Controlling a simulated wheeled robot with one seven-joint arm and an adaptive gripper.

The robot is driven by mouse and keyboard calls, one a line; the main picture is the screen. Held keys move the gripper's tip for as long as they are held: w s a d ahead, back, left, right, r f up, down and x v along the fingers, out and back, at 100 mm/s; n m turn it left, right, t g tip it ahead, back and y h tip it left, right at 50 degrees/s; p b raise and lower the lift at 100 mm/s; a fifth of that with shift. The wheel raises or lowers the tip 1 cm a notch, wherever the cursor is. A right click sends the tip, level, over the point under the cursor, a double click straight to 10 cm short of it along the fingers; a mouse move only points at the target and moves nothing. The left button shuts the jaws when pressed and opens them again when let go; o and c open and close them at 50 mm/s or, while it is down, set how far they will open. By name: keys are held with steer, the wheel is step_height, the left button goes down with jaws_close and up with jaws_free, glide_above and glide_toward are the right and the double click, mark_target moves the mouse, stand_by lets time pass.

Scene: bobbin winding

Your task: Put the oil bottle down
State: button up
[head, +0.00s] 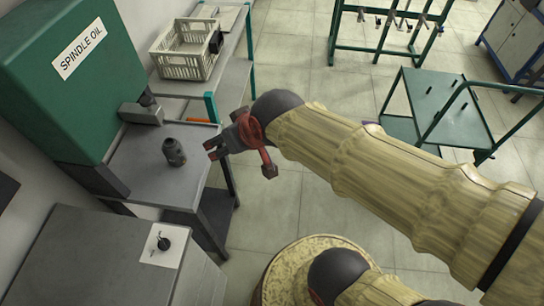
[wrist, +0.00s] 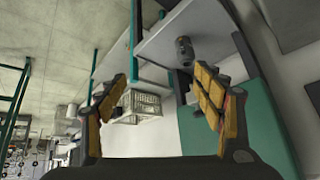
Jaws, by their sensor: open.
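The dark grey oil bottle (head: 174,151) stands upright on the grey table (head: 148,178) below the green spindle oil tank. In the wrist view the bottle (wrist: 184,52) shows beyond the fingers, on the pale table surface. My gripper (head: 240,160) is to the right of the bottle, with a clear gap between them. In the wrist view my gripper (wrist: 160,90) has its fingers wide apart with nothing between them.
The green tank (head: 65,60), labelled SPINDLE OIL, with its grey spout (head: 142,113), stands behind the bottle. A cream crate (head: 182,62) is on a bench at the back. A grey cabinet with a black knob (head: 163,243) is in front. A green trolley (head: 435,105) stands right.

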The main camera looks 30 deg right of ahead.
steer(key=s+d+r+g+h, duration=0.1)
steer(key=s+d, duration=0.4)
steer(key=s, duration=0.5)
steer(key=shift+s+r+m+g, duration=0.25)
steer(key=shift+r+m+g, duration=0.05)
steer(key=shift+r+m, duration=0.15)
